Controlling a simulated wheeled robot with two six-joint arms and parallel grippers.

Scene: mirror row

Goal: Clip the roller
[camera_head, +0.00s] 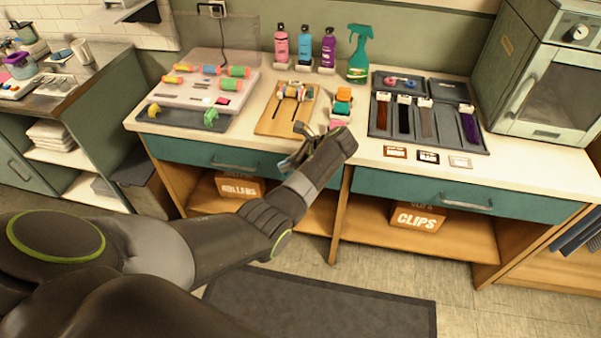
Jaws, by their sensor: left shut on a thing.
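A green clip-like piece (210,117) and a yellow one (153,110) stand on the dark strip in front. My left gripper (293,155) is at the counter's front edge, below the wooden board (268,122). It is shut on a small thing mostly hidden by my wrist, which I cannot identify. My right gripper is out of view.
Pink, blue and purple bottles and a green spray bottle (359,55) stand at the back. A dark tray of hair strands (455,135) lies right of the orange and teal stack (343,95). Boxes marked rollers (240,186) and clips (418,218) sit below.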

